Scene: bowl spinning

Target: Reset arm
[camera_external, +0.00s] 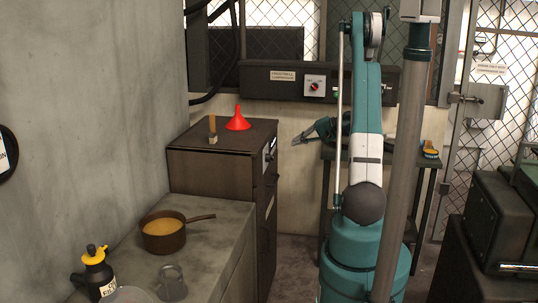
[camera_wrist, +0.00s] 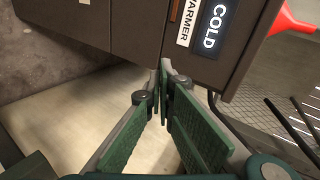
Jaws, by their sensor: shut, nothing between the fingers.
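My gripper (camera_external: 297,141) shows in the external view beside the right side of the brown cabinet (camera_external: 190,160), pointing left. In the wrist view my gripper (camera_wrist: 162,85) has its green fingers drawn together at the tips, shut and empty. The cabinet front (camera_wrist: 160,28), with labels reading "WARMER" and "COLD", is just beyond the tips. Part of my arm is hidden behind a grey post in the external view.
A red funnel (camera_external: 238,121) and a brush (camera_external: 212,131) stand on the cabinet. A brown pan (camera_external: 165,242) with yellow contents, a grey mug (camera_external: 172,283) and a yellow-black bottle (camera_external: 97,272) are on the counter. A dark table (camera_external: 340,153) stands behind my arm.

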